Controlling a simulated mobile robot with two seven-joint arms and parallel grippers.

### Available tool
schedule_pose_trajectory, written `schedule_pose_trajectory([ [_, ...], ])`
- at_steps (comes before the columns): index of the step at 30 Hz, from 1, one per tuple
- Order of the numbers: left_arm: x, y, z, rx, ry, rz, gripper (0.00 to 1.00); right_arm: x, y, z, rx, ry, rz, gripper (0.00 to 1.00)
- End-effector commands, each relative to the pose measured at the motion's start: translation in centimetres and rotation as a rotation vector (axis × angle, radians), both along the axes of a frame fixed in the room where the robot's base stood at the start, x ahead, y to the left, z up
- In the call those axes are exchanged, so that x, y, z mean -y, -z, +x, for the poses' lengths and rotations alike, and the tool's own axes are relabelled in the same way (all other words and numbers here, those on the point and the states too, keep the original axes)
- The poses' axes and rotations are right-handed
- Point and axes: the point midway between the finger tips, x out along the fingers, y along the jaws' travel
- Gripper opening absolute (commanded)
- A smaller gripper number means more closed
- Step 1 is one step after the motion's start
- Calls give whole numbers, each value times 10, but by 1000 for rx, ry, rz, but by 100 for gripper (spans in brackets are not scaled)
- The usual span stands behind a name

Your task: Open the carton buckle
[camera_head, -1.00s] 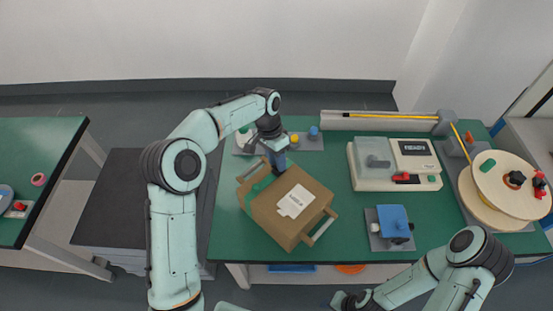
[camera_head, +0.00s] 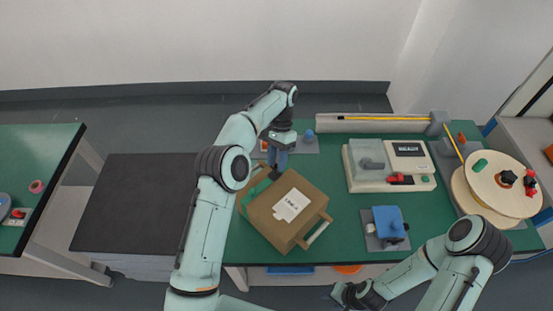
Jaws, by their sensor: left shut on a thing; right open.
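The brown cardboard carton (camera_head: 290,232) lies turned at an angle on the green table. It has a white label (camera_head: 291,205) on top and a pale handle-like buckle (camera_head: 318,231) on its lower right side. My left gripper (camera_head: 274,174) points down at the carton's upper edge and is shut on part of it. The fingertips and the gripped part are mostly hidden. My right gripper (camera_head: 345,297) is open and empty at the bottom edge of the view, below the table front and away from the carton.
A white machine (camera_head: 400,183) with a display stands right of the carton. A blue block device (camera_head: 388,223) sits nearer the front. A large cream reel (camera_head: 500,185) is at the right end. Green table is bare between carton and blue device.

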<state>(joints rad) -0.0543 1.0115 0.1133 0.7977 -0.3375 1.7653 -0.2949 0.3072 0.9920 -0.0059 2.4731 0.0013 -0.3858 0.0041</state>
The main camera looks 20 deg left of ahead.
Motion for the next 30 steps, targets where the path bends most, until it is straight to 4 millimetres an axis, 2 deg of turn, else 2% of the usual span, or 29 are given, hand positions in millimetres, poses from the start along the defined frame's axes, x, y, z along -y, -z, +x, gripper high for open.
schedule_pose_trajectory([
  [1,1,1,0,-1,2,-3,3,0,0,0,0,0,0,46],
  [2,1,1,0,-1,2,-3,36,0,0,0,0,0,0,46],
  [3,1,1,0,0,2,-3,44,0,0,0,0,0,0,46],
  [17,-1,0,-1,27,0,-16,44,0,0,0,0,0,0,46],
  [26,-6,0,-9,151,-1,-78,44,0,0,0,0,0,0,46],
  [30,-8,4,-16,236,-3,-123,44,0,8,-10,-12,0,0,46],
])
